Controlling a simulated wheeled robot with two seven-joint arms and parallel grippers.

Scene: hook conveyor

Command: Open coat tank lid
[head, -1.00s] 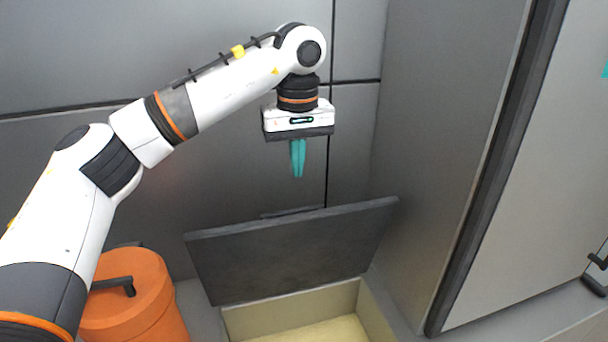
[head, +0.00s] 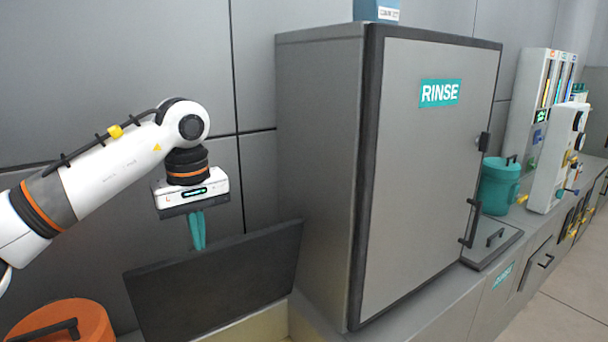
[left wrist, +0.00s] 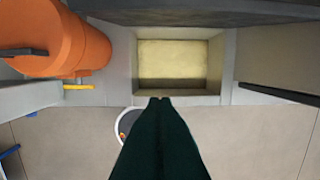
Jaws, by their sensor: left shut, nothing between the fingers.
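The coat tank's dark grey lid (head: 215,282) stands raised and tilted back at the lower left of the head view. Below it, a strip of the tank's pale inner wall (head: 262,328) shows. In the left wrist view the tank is open, with a cream-yellow inside (left wrist: 172,65), and the lid's dark edge (left wrist: 200,12) lies along the top. My left gripper (head: 198,247), with teal fingers, is shut and empty. It points down and appears in front of or above the lid's upper edge; I cannot tell whether it touches. My right gripper is not in view.
An orange lidded container (head: 62,322) stands left of the tank. A tall grey cabinet marked RINSE (head: 425,190) stands close on the right. Further right are a teal lidded pot (head: 499,188) and white panels with knobs (head: 556,155). Open floor (left wrist: 265,135) lies in front.

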